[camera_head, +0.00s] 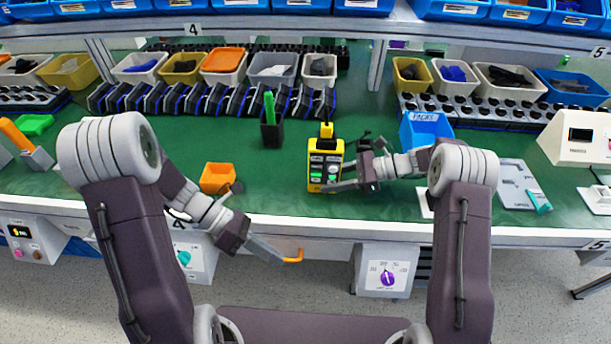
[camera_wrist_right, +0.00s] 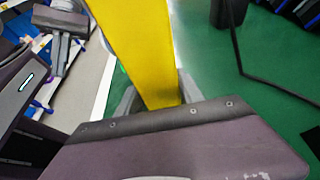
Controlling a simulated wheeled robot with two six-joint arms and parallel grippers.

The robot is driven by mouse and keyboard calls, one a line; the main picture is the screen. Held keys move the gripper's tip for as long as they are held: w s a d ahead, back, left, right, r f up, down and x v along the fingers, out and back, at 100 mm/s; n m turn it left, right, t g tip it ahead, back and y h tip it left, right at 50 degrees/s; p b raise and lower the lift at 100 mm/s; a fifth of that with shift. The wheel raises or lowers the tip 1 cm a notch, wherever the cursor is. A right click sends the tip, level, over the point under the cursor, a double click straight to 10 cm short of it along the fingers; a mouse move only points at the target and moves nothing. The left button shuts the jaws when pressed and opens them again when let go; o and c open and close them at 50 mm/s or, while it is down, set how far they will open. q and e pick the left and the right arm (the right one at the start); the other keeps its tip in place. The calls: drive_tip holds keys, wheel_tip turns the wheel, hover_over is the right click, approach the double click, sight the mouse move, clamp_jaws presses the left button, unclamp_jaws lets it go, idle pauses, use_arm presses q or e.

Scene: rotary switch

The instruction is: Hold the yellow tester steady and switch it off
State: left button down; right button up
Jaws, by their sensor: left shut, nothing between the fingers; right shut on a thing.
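My right gripper (camera_head: 341,170) reaches in from the right and is shut on the tester's body. The right wrist view shows the yellow side of the tester (camera_wrist_right: 146,50) between the fingers. The dial's exact setting is too small to read. My left gripper (camera_head: 278,256) is shut and empty, low in front of the bench edge, left of the tester and apart from it.
An orange bin (camera_head: 217,178) and a dark holder with a green piece (camera_head: 270,125) stand left of the tester. A blue bin (camera_head: 425,128) stands to its right, behind my right arm. A purple-knob box (camera_head: 387,277) hangs below the bench edge. Green surface shows between.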

sight(316, 172)
use_arm(q)
drive_tip(key=w+a+r+n+t+h, duration=0.1)
drive_tip(key=w+r+n+t+h, duration=0.1)
drive_tip(key=w+n, duration=0.1)
drive_tip(key=w+a+r+n+t+h, duration=0.1)
drive_tip(key=w+r+n+t+h, duration=0.1)
drive_tip(key=n, duration=0.4)
drive_tip(key=w+a+r+n+t+h, duration=0.1)
drive_tip(key=w+r+n+t+h, duration=0.1)
drive_tip(key=w+n, duration=0.3)
drive_tip(key=shift+w+a+r+t+h, duration=0.25)
drive_tip(key=shift+w+a+t+h, duration=0.25)
drive_tip(key=shift+t, duration=0.3)
drive_tip(key=shift+d, duration=0.15)
drive_tip(key=w+d, duration=0.6)
drive_tip(key=d, duration=0.3)
drive_tip(key=shift+w+d+r, duration=0.2)
drive_tip(key=shift+d+r, duration=0.2)
drive_tip(key=shift+r, duration=0.05)
